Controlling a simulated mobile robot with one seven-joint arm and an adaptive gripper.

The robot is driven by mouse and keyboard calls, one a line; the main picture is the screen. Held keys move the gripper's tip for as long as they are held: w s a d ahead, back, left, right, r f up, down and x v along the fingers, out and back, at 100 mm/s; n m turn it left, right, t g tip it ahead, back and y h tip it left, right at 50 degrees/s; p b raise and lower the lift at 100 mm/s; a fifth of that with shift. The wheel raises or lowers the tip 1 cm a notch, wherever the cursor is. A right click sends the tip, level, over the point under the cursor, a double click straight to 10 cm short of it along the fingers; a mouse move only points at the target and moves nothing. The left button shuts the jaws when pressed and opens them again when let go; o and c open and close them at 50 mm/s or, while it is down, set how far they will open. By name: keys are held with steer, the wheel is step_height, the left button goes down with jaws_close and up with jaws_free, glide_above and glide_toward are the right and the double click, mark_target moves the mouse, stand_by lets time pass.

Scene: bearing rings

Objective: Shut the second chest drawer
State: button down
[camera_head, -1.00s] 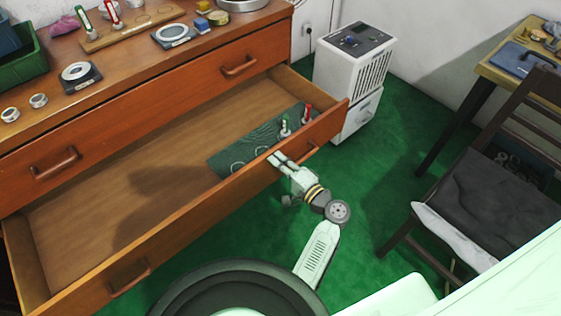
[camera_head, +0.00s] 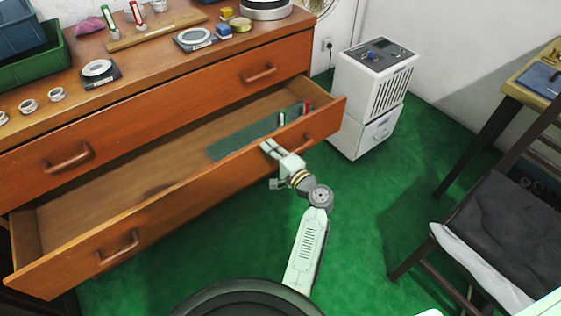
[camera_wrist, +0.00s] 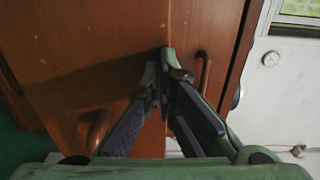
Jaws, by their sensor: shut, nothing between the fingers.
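The second chest drawer (camera_head: 200,190) is the wide wooden one below the top drawer, and it stands partly open. A green mat (camera_head: 232,141) lies in its right part, with a green and a red upright item near its right end. My gripper (camera_head: 266,147) is shut and empty at the upper edge of the drawer front, right of its middle. In the wrist view the closed fingertips (camera_wrist: 167,55) are against or very near the wood; contact is hard to tell. My gripper hides part of the drawer front.
The top drawer (camera_head: 180,105) is shut, with rings and trays on the chest top above it. A white appliance (camera_head: 370,95) stands just right of the open drawer. A dark chair (camera_head: 500,220) is at the right. Green floor lies clear between.

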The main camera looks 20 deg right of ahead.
steer(key=b+x, duration=0.7)
steer(key=x, duration=1)
steer(key=shift+w, duration=0.15)
steer(key=shift+f, duration=0.1)
